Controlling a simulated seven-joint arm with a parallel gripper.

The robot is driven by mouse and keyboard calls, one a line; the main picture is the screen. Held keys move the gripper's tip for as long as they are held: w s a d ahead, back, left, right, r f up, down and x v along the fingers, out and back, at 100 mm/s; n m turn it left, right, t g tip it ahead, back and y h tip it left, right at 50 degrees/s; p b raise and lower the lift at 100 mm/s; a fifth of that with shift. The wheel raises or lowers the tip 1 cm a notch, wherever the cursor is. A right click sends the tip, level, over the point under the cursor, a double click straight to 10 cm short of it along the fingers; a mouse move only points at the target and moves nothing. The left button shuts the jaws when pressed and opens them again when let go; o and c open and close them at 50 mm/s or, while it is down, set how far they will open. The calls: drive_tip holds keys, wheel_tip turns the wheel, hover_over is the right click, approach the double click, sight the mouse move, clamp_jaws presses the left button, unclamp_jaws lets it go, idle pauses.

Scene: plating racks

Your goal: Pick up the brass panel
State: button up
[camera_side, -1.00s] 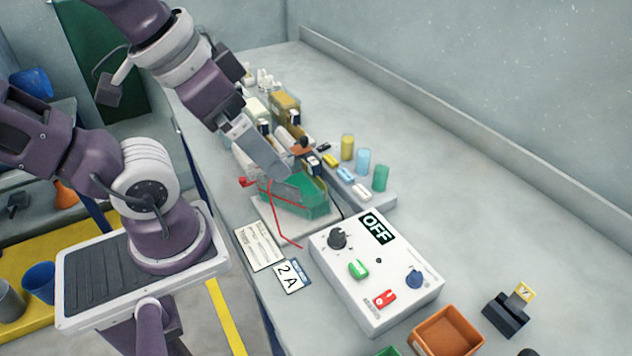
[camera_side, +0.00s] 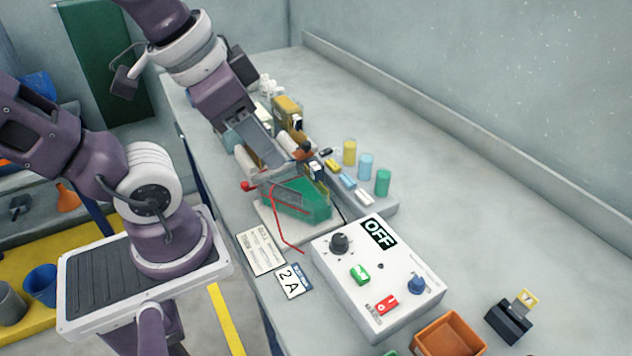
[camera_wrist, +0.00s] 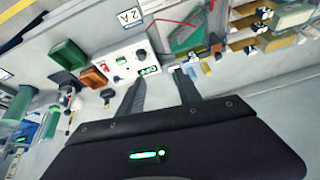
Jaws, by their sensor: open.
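I cannot say for certain which piece is the brass panel. A brass-yellow upright piece (camera_side: 287,108) stands in the row of parts behind the green tank, and a yellow-brown piece shows at the upper right of the wrist view (camera_wrist: 243,22). My gripper (camera_side: 280,162) hangs above the far side of the green tank (camera_side: 305,202), in front of that row. In the wrist view the two fingers of my gripper (camera_wrist: 160,75) are spread with nothing held between them. My gripper hides part of the row in the side view.
A white control box (camera_side: 375,280) reading OFF stands in front of the tank. A red wire (camera_side: 275,225) runs from the tank. Yellow, light-blue and green cylinders (camera_side: 366,166) stand to its right. An orange bin (camera_side: 450,335) and black holder (camera_side: 508,318) are nearer. The bench's right side is clear.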

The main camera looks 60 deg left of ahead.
drive_tip(key=w+a+f+m+g, duration=0.2)
drive_tip(key=w+a+m, duration=0.1)
drive_tip(key=w+m, duration=0.4)
drive_tip(key=m+g, duration=0.3)
drive_tip(key=m, duration=0.6)
hover_over(315, 165)
wheel_tip(315, 165, down, 7)
drive_tip(key=shift+a+r, duration=0.1)
drive_tip(key=shift+m, duration=0.4)
wheel_tip(315, 165, down, 6)
drive_tip(key=shift+f, duration=0.7)
clamp_jaws()
